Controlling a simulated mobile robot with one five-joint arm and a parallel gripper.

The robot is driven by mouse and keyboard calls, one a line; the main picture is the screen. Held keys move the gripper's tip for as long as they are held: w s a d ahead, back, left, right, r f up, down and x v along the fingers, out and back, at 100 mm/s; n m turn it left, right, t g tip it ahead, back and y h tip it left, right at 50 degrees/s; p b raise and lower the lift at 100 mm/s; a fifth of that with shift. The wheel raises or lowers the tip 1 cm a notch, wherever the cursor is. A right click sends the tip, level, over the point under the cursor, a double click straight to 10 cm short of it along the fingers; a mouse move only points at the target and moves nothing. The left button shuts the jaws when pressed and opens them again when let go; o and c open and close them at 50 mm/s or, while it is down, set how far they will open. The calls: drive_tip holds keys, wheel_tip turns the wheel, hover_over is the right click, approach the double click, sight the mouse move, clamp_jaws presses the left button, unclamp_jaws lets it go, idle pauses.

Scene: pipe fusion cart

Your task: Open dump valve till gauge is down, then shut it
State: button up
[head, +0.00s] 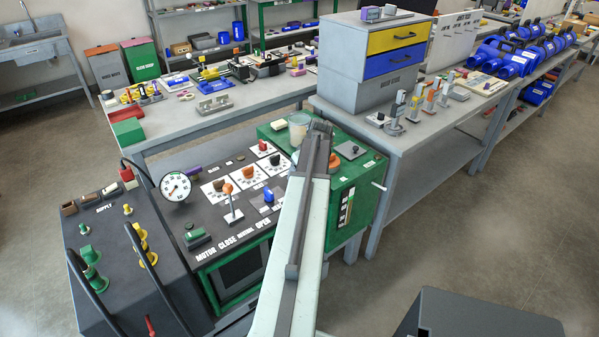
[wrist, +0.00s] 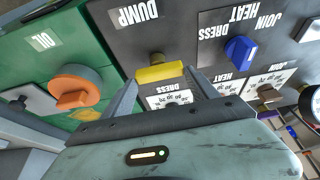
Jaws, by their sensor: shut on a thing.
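The dump valve has a yellow bar handle (wrist: 163,73) beside the DUMP label in the wrist view. My gripper (wrist: 166,80) has a finger at each end of this handle and is shut on it. The handle lies nearly level across the wrist picture. The arm hides the valve in the head view. The round white gauge (head: 175,186) stands at the left of the dark control panel. Its dial and needle are too small to read surely.
An orange knob (wrist: 75,88) sits left of my gripper, and a blue knob (wrist: 240,49) to its right. A lever with an orange ball (head: 228,189) stands on the panel left of my arm. A grey bench (head: 410,137) is behind at right.

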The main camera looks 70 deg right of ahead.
drive_tip(key=shift+w+a, duration=0.1)
drive_tip(key=shift+w, duration=0.1)
drive_tip(key=o, duration=1.3)
drive_tip(key=shift+c, duration=0.2)
drive_tip(key=shift+o, duration=0.5)
drive_tip(key=shift+f, duration=0.1)
drive_tip(key=p+v, duration=0.8)
drive_tip(key=shift+w+r, duration=0.2)
drive_tip(key=shift+r, duration=0.1)
